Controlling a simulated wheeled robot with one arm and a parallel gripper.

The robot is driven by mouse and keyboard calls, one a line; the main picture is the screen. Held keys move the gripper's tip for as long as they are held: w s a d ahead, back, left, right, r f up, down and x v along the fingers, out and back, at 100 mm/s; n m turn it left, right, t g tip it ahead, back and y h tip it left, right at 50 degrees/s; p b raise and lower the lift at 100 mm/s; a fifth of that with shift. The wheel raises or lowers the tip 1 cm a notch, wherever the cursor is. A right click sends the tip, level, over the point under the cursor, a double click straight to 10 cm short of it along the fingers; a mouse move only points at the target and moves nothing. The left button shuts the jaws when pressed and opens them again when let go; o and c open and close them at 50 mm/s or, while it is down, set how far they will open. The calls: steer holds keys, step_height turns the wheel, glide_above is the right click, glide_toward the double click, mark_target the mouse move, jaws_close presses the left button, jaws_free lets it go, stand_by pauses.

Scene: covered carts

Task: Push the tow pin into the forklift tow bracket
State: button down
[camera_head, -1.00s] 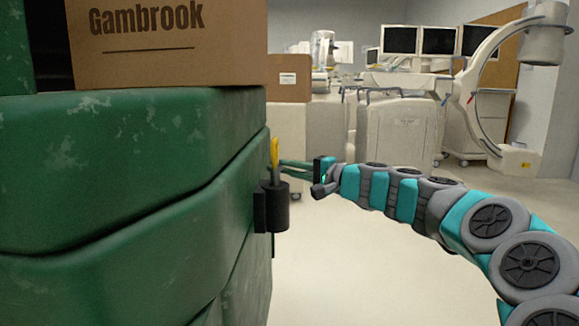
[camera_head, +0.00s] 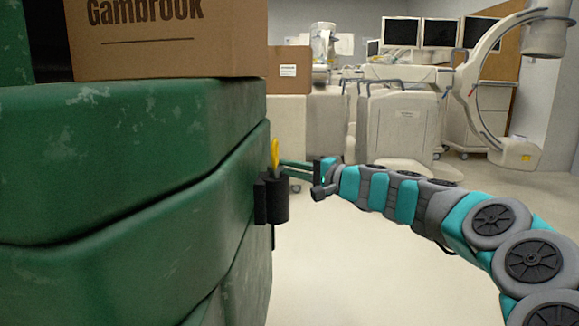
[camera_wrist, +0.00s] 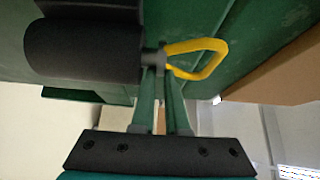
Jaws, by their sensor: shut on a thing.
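The tow pin has a yellow loop handle (camera_head: 275,153), standing just above the black tow bracket (camera_head: 272,200) on the green forklift body's side. In the wrist view, the loop (camera_wrist: 222,50) joins a short grey neck beside the dark round bracket (camera_wrist: 85,52). The pin's lower part is hidden, apparently inside the bracket. My gripper (camera_head: 284,163) reaches in from the right with its slim green fingers. In the wrist view my gripper (camera_wrist: 161,74) is shut on the pin at the neck, between loop and bracket. The fingertips are close beside the bracket.
The large green body (camera_head: 120,180) fills the left, with a cardboard box (camera_head: 165,55) marked "Gambrook" on top. Pale covered carts (camera_head: 403,125), monitors and a C-arm (camera_head: 480,110) stand behind. The floor below my arm is clear.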

steer(key=shift+f, duration=0.35)
steer(key=c, duration=0.8)
jaws_free()
steer(key=shift+f, duration=0.1)
steer(key=shift+c, duration=0.2)
steer(key=shift+f, duration=0.1)
steer(key=shift+f, duration=0.1)
steer(key=shift+s+d, duration=0.1)
steer(key=v, duration=0.8)
steer(key=shift+r+p, duration=0.3)
steer(key=shift+p, duration=0.1)
steer(key=shift+a, duration=0.25)
